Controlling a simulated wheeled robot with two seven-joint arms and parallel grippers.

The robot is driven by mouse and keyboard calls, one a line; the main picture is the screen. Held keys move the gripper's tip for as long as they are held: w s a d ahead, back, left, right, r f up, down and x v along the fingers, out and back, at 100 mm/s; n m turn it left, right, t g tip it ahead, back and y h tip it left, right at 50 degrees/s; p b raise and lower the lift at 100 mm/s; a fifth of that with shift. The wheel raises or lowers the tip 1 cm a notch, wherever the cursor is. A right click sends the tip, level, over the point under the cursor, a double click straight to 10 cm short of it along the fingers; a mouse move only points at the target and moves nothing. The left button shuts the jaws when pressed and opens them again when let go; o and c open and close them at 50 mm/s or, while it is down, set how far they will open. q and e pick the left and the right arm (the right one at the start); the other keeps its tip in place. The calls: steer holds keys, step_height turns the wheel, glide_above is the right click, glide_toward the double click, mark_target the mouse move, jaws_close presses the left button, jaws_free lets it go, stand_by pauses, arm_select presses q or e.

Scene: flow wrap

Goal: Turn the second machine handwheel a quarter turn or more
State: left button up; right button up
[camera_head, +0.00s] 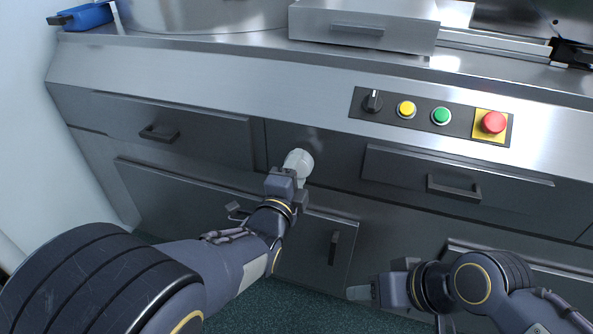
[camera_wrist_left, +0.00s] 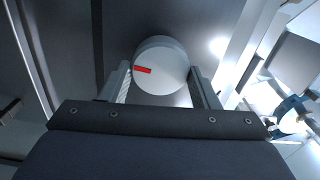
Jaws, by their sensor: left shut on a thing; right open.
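The handwheel is a round, pale grey knob (camera_head: 299,160) on the front of the steel machine. In the left wrist view the handwheel (camera_wrist_left: 161,66) shows a red mark on its face, left of centre and pointing left. My left gripper (camera_head: 294,180) is at the handwheel, its two fingers on either side of it; in the left wrist view the fingers (camera_wrist_left: 161,84) are shut on its rim. My right gripper (camera_head: 362,292) is open and empty, low in front of the cabinet and apart from the wheel.
A control panel (camera_head: 460,122) right of the wheel carries a black selector, yellow and green buttons and a red stop button. Drawer handles (camera_head: 159,134) (camera_head: 454,187) and a door handle (camera_head: 334,248) stick out of the front. A blue-handled thing (camera_head: 84,16) lies at the top left.

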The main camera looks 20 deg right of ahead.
arm_select(q)
steer(key=shift+m, duration=0.6)
steer(key=o, duration=1)
steer(key=shift+s, duration=0.1)
steer(key=p+v, duration=0.1)
steer(key=v, duration=0.6)
steer(key=shift+s+a+p, duration=0.25)
steer(key=shift+s+p, duration=0.05)
steer(key=shift+p, duration=0.05)
